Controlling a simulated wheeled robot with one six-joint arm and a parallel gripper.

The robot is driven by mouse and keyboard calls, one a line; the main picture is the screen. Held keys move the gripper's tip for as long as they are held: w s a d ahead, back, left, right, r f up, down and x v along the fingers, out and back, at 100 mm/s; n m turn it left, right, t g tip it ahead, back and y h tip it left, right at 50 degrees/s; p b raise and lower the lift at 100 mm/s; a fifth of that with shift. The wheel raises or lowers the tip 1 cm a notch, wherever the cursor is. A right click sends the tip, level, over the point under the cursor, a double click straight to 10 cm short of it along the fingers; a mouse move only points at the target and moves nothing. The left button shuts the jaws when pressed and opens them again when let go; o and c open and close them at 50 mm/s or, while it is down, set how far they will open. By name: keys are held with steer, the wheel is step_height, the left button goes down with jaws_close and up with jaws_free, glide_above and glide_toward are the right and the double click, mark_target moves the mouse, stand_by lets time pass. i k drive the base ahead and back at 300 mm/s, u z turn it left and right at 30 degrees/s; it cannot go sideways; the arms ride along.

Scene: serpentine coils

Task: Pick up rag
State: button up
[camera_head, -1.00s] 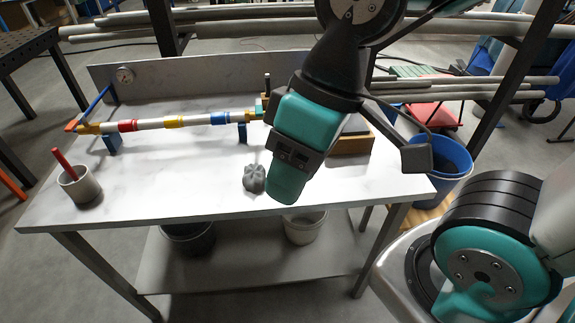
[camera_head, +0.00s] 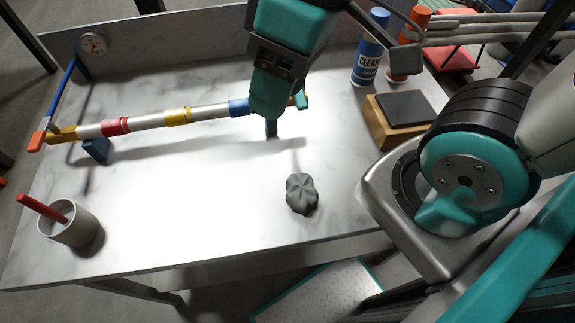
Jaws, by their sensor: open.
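The rag (camera_head: 302,194) is a small dark grey crumpled bundle lying on the white marbled tabletop (camera_head: 190,215), near its front edge and right of the middle. My gripper (camera_head: 268,106) comes down from the top of the view, behind and to the left of the rag in the picture. It is open and apart from the rag, with nothing seen held in it. The gap between its fingers is hard to make out from this side. The rag is in full view.
A banded pipe (camera_head: 145,123) on blue supports runs across behind the rag. A grey cup (camera_head: 68,224) with a red stick stands at the left. A blue cleaner can (camera_head: 370,50), an orange can (camera_head: 408,55) and a wooden box (camera_head: 398,125) with a dark top stand right.

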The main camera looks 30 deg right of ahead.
mark_target(302, 196)
steer(key=z, duration=0.35)
steer(key=k, duration=0.85)
steer(key=u, duration=0.2)
